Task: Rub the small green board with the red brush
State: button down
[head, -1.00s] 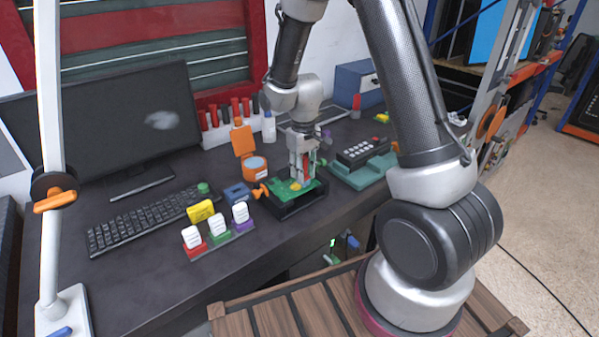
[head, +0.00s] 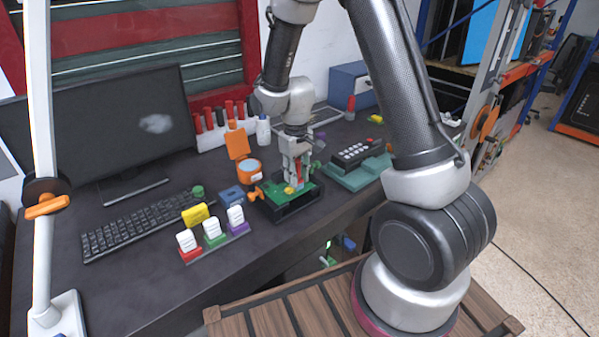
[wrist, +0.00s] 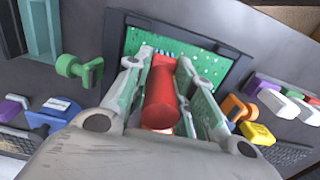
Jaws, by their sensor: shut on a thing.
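The small green board (head: 273,189) lies in a black tray-like holder (head: 292,209) near the front edge of the desk. It also shows in the wrist view (wrist: 205,62), beyond the fingers. My gripper (head: 296,185) is over the board, pointing down. It is shut on the red brush (wrist: 161,98), whose red handle sits between the two fingers in the wrist view. The brush's lower end is at the board, with light bristle-like bits showing there; whether it touches cannot be told for sure. A small yellow part shows on the board beside the brush.
An orange clamp (head: 256,193) and an orange round tin (head: 250,169) stand left of the holder. A teal stand with a black keypad device (head: 357,154) is to the right. White-topped blocks (head: 212,229), a yellow block (head: 195,214) and a keyboard (head: 140,225) lie to the left.

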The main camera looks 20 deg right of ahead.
jog(key=shift+a, duration=0.2)
jog(key=shift+s+a+r, duration=0.1)
jog(key=shift+s+a, duration=0.1)
jog(key=shift+a, duration=0.65)
jog(key=shift+s+a, duration=0.3)
jog(key=shift+a, duration=0.5)
jog(key=shift+a, duration=0.1)
jog(key=shift+s+a, duration=0.25)
jog(key=shift+a, duration=0.6)
